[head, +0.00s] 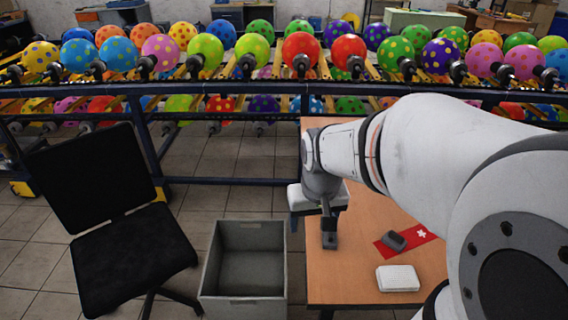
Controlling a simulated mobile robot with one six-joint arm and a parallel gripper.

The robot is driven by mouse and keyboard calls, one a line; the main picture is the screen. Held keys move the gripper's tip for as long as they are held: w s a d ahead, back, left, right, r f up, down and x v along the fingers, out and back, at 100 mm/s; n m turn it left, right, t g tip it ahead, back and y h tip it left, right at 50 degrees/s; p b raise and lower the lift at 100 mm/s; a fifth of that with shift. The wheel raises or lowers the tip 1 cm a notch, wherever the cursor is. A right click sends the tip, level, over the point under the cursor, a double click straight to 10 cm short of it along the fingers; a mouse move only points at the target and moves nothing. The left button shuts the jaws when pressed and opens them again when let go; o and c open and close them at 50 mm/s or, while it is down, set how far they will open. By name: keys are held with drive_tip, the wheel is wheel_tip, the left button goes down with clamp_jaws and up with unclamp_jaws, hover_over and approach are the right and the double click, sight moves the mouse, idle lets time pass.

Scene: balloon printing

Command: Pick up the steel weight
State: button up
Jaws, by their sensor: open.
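The jaws are open. The picture is too small to tell whether the fingers are around the block or touching it. A second dark grey object (394,241) lies on a red cloth with a white mark (421,234), to the right of my gripper.
A white pad-like block (398,278) lies at the table's front. An empty grey bin (243,302) stands on the floor left of the table, beside a black chair (130,250). Racks of colourful spotted balloons (300,48) run across behind. My arm covers the table's right side.

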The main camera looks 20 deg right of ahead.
drive_tip(key=w+d+f+m+g, duration=0.1)
drive_tip(key=w+d+f, duration=0.45)
drive_tip(key=w, duration=0.25)
drive_tip(key=m, duration=0.1)
hover_over(330, 233)
wheel_tip(330, 233, down, 7)
drive_tip(key=f, duration=0.2)
drive_tip(key=w+f, duration=0.1)
drive_tip(key=shift+d+f+m+g+p, duration=0.15)
drive_tip(key=shift+d+m+g+p, duration=0.15)
drive_tip(key=shift+d+g+p, duration=0.1)
wheel_tip(330, 233, down, 7)
drive_tip(key=shift+s+a+f+p, duration=0.1)
drive_tip(key=shift+s+f+p, duration=0.05)
drive_tip(key=shift+p, duration=0.15)
drive_tip(key=shift+c, duration=0.5)
drive_tip(key=c, duration=1.3)
